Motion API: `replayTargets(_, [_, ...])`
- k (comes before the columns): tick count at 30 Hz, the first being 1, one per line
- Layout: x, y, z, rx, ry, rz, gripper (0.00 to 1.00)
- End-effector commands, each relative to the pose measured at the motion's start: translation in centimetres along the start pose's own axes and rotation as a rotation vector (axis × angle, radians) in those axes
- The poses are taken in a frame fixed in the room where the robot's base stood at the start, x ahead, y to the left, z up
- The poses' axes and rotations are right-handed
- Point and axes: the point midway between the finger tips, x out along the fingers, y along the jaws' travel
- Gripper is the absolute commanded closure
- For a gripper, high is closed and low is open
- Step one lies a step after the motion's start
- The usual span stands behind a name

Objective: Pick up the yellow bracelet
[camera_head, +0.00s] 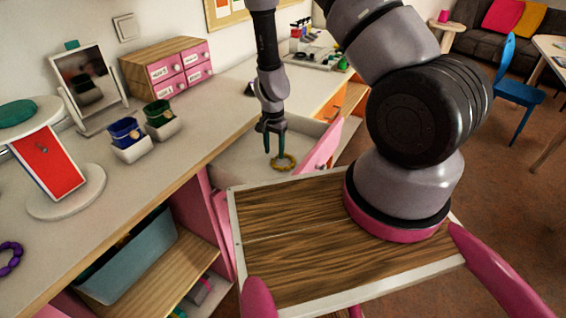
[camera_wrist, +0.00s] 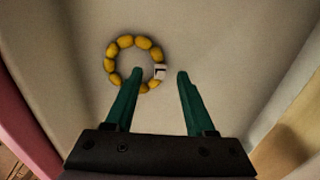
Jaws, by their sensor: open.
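The yellow bracelet (camera_head: 284,162) is a ring of beads lying flat on the pale floor of an open drawer (camera_head: 243,160). In the wrist view the bracelet (camera_wrist: 121,41) shows its yellow beads and one whitish bead with a dark mark on its right side. My gripper (camera_head: 274,155) reaches down into the drawer with its green fingers apart. In the wrist view my gripper (camera_wrist: 159,75) is open, and the bracelet's right side with the whitish bead lies between the fingertips. The left fingertip overlaps the ring's lower part in that view; I cannot tell whether it touches.
The drawer's pink front (camera_head: 322,150) and side walls stand close around my gripper. On the counter are a mirror (camera_head: 84,75), a small pink drawer box (camera_head: 178,72), watch holders (camera_head: 130,142) and a round stand (camera_head: 66,190). A blue-grey bin (camera_head: 125,262) sits on the shelf below.

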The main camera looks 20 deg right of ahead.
Motion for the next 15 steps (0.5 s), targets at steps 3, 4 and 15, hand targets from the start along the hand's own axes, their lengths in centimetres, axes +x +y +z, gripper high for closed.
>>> replayTargets(3, [1.5,0.0,-0.1,0.003,-0.001,0.001,0.45])
replayTargets(4, [1.7,0.0,-0.1,0.001,0.000,0.000,0.45])
replayTargets(15, [2.0,-0.1,0.0,-0.001,0.001,-0.001,0.83])
